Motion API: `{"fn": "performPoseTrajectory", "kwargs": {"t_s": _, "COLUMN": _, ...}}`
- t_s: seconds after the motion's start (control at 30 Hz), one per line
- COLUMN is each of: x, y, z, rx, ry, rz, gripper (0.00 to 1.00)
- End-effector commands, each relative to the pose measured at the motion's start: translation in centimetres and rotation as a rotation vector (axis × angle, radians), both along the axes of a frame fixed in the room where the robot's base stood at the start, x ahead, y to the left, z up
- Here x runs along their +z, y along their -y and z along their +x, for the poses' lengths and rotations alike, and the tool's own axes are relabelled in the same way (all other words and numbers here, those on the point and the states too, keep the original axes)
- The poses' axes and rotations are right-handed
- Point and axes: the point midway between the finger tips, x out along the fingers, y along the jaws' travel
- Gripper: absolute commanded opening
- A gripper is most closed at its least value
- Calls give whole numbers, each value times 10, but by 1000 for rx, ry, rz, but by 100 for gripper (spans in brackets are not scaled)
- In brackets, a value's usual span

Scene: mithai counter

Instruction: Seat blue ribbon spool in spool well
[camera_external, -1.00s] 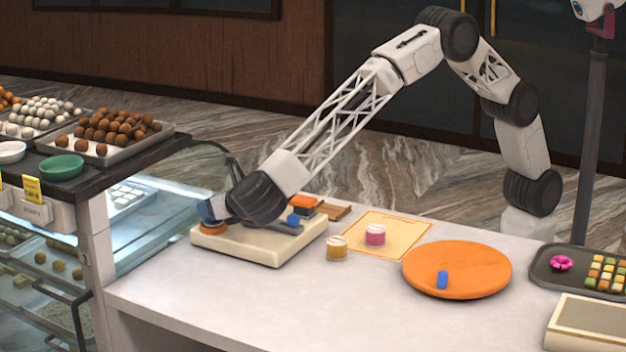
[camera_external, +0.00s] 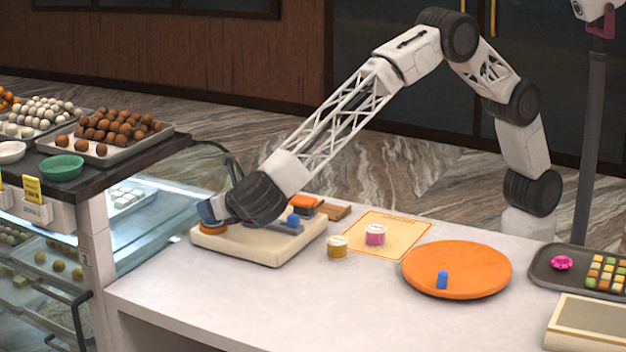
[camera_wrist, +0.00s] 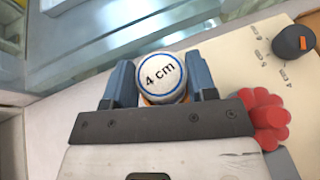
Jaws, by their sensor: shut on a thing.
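The blue ribbon spool (camera_wrist: 162,78) shows in the wrist view as a white round top with a blue ring, marked "4 cm". My gripper (camera_wrist: 162,88) is shut on it, one blue-grey finger on each side. An orange rim (camera_wrist: 150,101) shows just under the spool, likely the spool well. In the external view my gripper (camera_external: 212,211) is low over the left end of the cream base (camera_external: 262,249), right above an orange round piece (camera_external: 211,229). The spool is hidden there. Whether it is fully down in the well cannot be told.
A dark knob (camera_wrist: 293,42) and a red lobed knob (camera_wrist: 266,118) are on or near the base. Yellow (camera_external: 336,247) and pink (camera_external: 375,235) spools stand to its right. The front counter (camera_external: 300,305) is clear.

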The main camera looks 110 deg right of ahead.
Motion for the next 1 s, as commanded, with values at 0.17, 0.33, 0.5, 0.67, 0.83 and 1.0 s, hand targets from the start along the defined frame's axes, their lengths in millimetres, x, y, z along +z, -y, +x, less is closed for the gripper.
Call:
{"fn": "performPoseTrajectory", "kwargs": {"t_s": 0.17, "x": -2, "y": 0, "z": 0, "rx": 0, "ry": 0, "rz": 0, "gripper": 28}}
{"fn": "performPoseTrajectory", "kwargs": {"t_s": 0.33, "x": -4, "y": 0, "z": 0, "rx": 0, "ry": 0, "rz": 0, "gripper": 28}}
{"fn": "performPoseTrajectory", "kwargs": {"t_s": 0.5, "x": -6, "y": 0, "z": 0, "rx": 0, "ry": 0, "rz": 0, "gripper": 28}}
{"fn": "performPoseTrajectory", "kwargs": {"t_s": 0.67, "x": -9, "y": 0, "z": 0, "rx": 0, "ry": 0, "rz": 0, "gripper": 28}}
{"fn": "performPoseTrajectory", "kwargs": {"t_s": 0.83, "x": -11, "y": 0, "z": 0, "rx": 0, "ry": 0, "rz": 0, "gripper": 28}}
{"fn": "performPoseTrajectory", "kwargs": {"t_s": 1.0, "x": -12, "y": 0, "z": 0, "rx": 0, "ry": 0, "rz": 0, "gripper": 62}}
